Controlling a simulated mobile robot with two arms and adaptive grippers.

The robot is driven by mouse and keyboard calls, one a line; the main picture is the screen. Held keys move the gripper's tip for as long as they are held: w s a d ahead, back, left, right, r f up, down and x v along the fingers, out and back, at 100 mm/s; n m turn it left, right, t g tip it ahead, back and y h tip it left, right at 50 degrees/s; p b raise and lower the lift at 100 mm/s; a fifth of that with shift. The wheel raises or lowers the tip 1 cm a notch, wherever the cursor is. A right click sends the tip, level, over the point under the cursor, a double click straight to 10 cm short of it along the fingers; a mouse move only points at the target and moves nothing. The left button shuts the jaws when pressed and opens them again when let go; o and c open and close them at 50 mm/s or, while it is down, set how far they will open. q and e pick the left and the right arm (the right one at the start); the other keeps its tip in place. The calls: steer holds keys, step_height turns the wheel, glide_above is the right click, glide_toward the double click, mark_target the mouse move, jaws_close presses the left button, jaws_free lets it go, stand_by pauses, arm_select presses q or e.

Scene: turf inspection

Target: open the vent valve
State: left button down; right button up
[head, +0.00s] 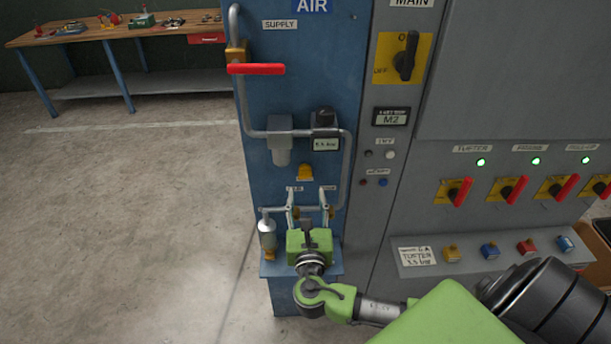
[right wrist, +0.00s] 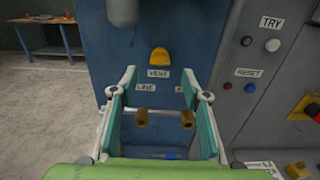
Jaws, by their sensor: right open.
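A yellow piece (head: 305,172), rounded at its lower edge, is on the blue panel (head: 295,95). In the right wrist view the yellow piece (right wrist: 159,57) has a VENT label (right wrist: 158,73) just below it. My right gripper (head: 307,200) is in front of the lower panel. In its wrist view the gripper (right wrist: 160,82) has its two fingers wide apart, below and either side of the yellow piece, with nothing held. Two brass-coloured cylinders (right wrist: 141,117) (right wrist: 187,118) show between the fingers; I cannot tell what they belong to. My left gripper is out of view.
A red lever (head: 257,69) sits on the supply pipe at upper left. A gauge unit (head: 325,130) and pipes are above the yellow piece. A grey cabinet (head: 500,80) with red-handled switches (head: 455,191) stands right. The floor left is clear up to a workbench (head: 120,32).

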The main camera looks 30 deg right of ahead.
mark_target(306, 177)
steer(key=p+x, duration=0.1)
steer(key=x, duration=0.6)
steer(key=shift+w+d, duration=0.15)
steer(key=shift+w, duration=0.05)
steer(key=c, duration=1.1)
